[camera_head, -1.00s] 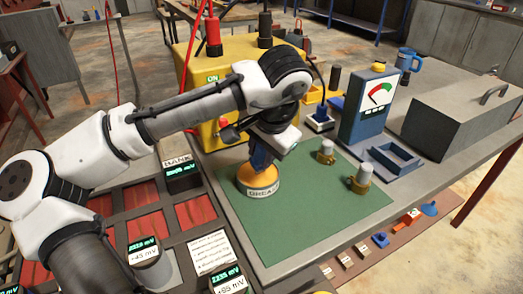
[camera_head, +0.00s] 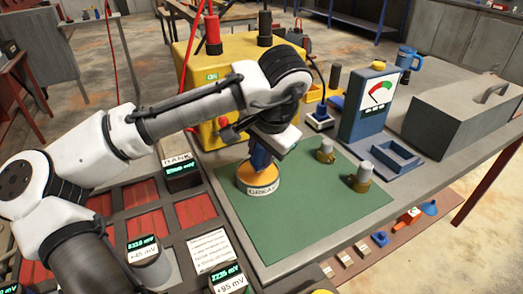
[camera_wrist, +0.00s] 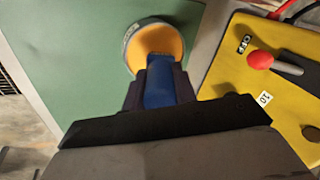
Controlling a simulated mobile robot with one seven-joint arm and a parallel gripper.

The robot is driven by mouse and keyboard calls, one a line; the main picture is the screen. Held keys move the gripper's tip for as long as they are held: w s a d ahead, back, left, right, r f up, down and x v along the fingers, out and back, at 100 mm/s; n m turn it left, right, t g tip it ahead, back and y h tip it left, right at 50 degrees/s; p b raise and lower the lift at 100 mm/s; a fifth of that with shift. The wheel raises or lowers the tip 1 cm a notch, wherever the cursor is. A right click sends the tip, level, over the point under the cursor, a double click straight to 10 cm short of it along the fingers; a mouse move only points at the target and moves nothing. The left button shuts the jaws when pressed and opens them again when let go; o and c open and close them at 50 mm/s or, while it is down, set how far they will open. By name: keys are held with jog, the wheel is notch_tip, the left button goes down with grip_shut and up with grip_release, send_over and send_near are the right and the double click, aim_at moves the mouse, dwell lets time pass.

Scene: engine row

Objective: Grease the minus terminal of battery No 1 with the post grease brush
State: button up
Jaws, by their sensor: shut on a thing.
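The grease pot (camera_head: 258,182), a round tin with orange contents and a GREASE label, stands on the green mat. My gripper (camera_head: 263,152) is above it, shut on the blue handle of the brush (camera_head: 261,160). In the wrist view the blue brush (camera_wrist: 160,85) sits between the dark fingers of my gripper (camera_wrist: 160,90), its far end over or in the orange pot (camera_wrist: 155,45); the bristles are hidden. The battery bank (camera_head: 170,237) lies at the lower left, partly behind my arm. I cannot tell which battery is No 1 or see its minus terminal.
A yellow box (camera_head: 225,75) with red and black posts stands behind the pot. Two brass-coloured clamps (camera_head: 325,152) with grey tops stand on the green mat (camera_head: 320,225). A blue meter (camera_head: 370,105) and a grey toolbox (camera_head: 465,115) are to the right. The mat's front is clear.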

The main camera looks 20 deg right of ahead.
jog(key=shift+f, duration=0.5)
dwell(1.4)
jog(key=shift+r, duration=0.1)
notch_tip(320, 180, up, 7)
jog(key=p, duration=0.6)
jog(key=shift+s, duration=0.1)
dwell(0.7)
